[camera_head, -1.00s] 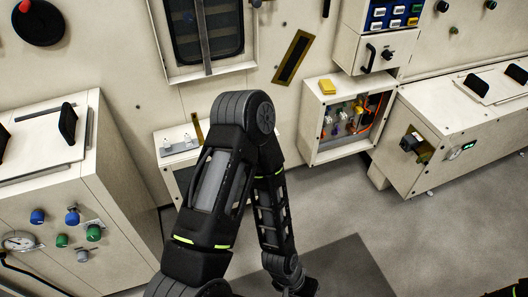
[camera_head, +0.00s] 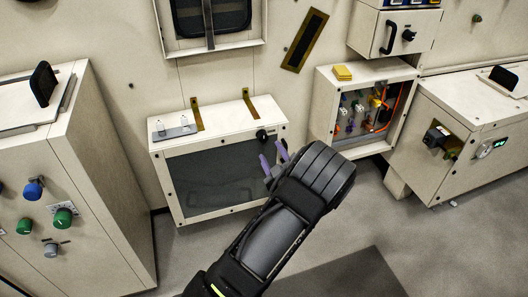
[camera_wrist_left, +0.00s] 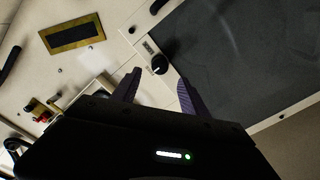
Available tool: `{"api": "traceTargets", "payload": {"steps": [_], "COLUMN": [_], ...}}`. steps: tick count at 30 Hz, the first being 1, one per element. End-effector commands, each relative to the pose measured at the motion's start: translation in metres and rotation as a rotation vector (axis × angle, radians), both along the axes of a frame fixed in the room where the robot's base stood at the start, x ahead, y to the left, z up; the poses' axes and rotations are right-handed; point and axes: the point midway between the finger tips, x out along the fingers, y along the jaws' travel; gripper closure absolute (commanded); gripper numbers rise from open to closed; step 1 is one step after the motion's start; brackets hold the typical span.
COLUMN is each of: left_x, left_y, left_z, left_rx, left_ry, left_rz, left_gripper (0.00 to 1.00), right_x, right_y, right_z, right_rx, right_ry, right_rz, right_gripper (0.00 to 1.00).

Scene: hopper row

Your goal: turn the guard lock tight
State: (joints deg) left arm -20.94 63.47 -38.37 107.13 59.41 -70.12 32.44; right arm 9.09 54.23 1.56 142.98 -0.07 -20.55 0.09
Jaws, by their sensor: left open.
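The guard lock appears to be a small black knob (camera_head: 263,136) at the upper right corner of a low cream cabinet with a dark see-through guard panel (camera_head: 215,180). In the left wrist view the knob (camera_wrist_left: 160,65) has a light mark and a small label plate beside it. My left gripper (camera_head: 273,158) has its two purple fingers open and empty, just below and right of the knob. In the left wrist view the open fingers (camera_wrist_left: 159,82) point toward the knob, which shows between their tips. Contact does not show. My right gripper is not in view.
An open box (camera_head: 322,116) with coloured valves and orange cable stands right of the cabinet, a yellow block (camera_head: 342,73) on its top. Brass hinges (camera_head: 197,114) and a small switch plate (camera_head: 175,132) sit on the cabinet top. A knobbed console (camera_head: 110,170) stands at left.

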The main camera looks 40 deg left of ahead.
Motion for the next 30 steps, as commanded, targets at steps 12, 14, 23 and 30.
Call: {"api": "traceTargets", "payload": {"steps": [12, 14, 23, 30], "left_x": [0.002, 0.005, 0.029, 0.043], "left_y": [0.005, 0.008, 0.045, 0.063], "left_z": [0.002, 0.001, 0.0, 0.001], "left_rx": [0.0, 0.0, 0.0, 0.0], "left_ry": [-0.001, -0.001, 0.0, 0.001], "left_rz": [0.003, 0.003, 0.004, 0.001], "left_gripper": [0.48, 0.48, 0.48, 0.48], "right_x": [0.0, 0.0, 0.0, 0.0], "right_y": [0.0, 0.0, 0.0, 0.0], "right_z": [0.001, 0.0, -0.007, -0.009], "right_rx": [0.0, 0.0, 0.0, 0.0], "right_ry": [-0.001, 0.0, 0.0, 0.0], "right_rz": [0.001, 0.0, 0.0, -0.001], "right_gripper": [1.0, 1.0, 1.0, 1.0]}}
